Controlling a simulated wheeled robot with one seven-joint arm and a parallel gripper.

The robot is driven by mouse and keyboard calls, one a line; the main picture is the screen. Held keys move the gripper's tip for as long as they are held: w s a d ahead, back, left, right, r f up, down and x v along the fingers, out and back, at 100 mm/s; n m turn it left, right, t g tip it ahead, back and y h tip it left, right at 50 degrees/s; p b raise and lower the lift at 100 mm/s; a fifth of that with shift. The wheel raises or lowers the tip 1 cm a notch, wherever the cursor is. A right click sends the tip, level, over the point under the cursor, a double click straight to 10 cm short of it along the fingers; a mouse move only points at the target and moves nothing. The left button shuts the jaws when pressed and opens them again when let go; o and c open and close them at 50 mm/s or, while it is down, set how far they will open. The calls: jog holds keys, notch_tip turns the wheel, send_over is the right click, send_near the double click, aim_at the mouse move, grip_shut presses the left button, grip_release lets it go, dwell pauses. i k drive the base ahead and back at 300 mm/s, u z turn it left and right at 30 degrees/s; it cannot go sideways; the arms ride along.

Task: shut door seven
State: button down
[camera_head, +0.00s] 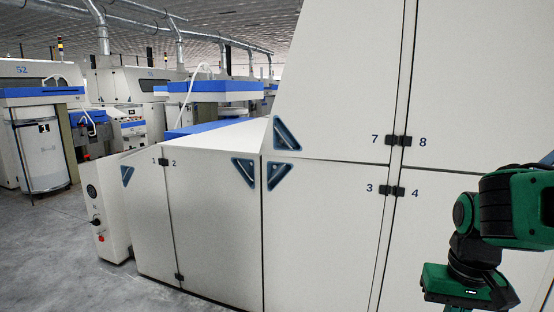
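Door seven (340,80) is the tall off-white upper panel at centre right, with a printed 7 near its lower right corner. A blue triangular recessed handle (287,134) sits at its lower left corner. A black hinge (397,140) is at its right edge, between 7 and 8. Its lower edge runs along the top of door three (325,220). I cannot tell clearly whether door seven stands slightly ajar or flush. My green and black arm is at the lower right, in front of door four. My gripper's fingers do not show.
Door eight (480,80) is right of seven and door four (425,235) below it. Doors one (145,210) and two (210,220) are lower, to the left. A control post (97,215) stands farther left. Grey floor (45,260) is clear at the lower left.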

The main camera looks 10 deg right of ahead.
aim_at(335, 99)
jog(key=z, duration=0.15)
jog(key=k, duration=0.2)
jog(key=u, duration=0.8)
jog(key=i, duration=2.1)
jog(key=z, duration=0.65)
